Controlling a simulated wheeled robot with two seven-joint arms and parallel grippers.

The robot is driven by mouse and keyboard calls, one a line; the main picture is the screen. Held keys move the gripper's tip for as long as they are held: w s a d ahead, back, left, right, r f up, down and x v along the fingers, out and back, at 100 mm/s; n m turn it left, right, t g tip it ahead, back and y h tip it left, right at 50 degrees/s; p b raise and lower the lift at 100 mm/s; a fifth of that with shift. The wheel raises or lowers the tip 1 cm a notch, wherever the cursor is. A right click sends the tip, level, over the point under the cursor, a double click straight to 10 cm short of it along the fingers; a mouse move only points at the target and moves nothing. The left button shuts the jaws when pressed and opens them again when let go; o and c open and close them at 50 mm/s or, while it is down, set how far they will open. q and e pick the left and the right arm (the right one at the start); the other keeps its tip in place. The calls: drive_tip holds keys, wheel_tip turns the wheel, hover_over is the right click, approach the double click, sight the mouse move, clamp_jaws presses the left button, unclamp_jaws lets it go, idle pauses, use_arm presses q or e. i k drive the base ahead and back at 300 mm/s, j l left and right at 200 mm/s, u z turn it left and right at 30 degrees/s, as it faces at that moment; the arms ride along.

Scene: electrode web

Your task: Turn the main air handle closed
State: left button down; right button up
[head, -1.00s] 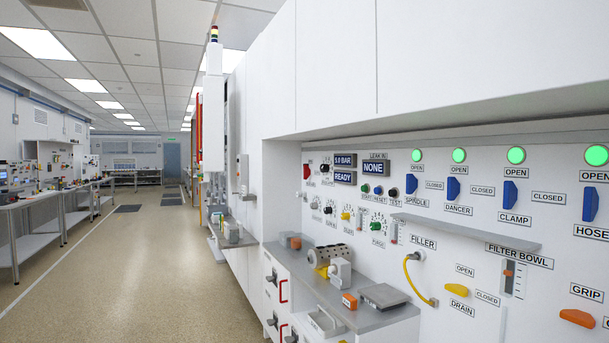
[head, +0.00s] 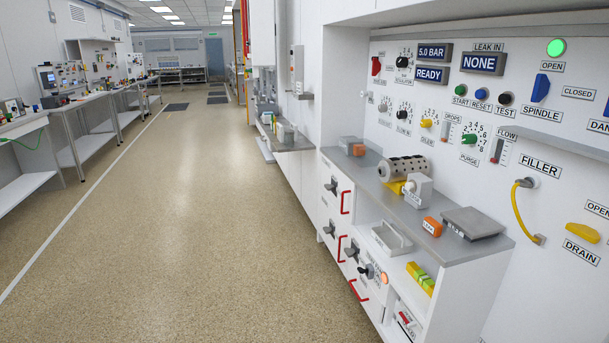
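No label reading main air is legible in the head view. A small red handle (head: 376,66) sits at the upper left of the white control panel (head: 480,130), left of a black regulator knob (head: 403,62); I cannot tell for certain whether it is the main air handle. Its marking is too small to read. A display (head: 435,52) shows 5.0 BAR and one below it (head: 431,74) shows READY. Neither of my grippers is in view.
Cabinets with red pulls (head: 345,202) stand below. Open floor (head: 200,220) lies to the left, with workbenches (head: 100,110) beyond.

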sight(376, 65)
drive_tip(key=i+j+u, duration=0.25)
drive_tip(key=i, duration=0.65)
drive_tip(key=i+u, duration=0.3)
drive_tip(key=i, duration=0.6)
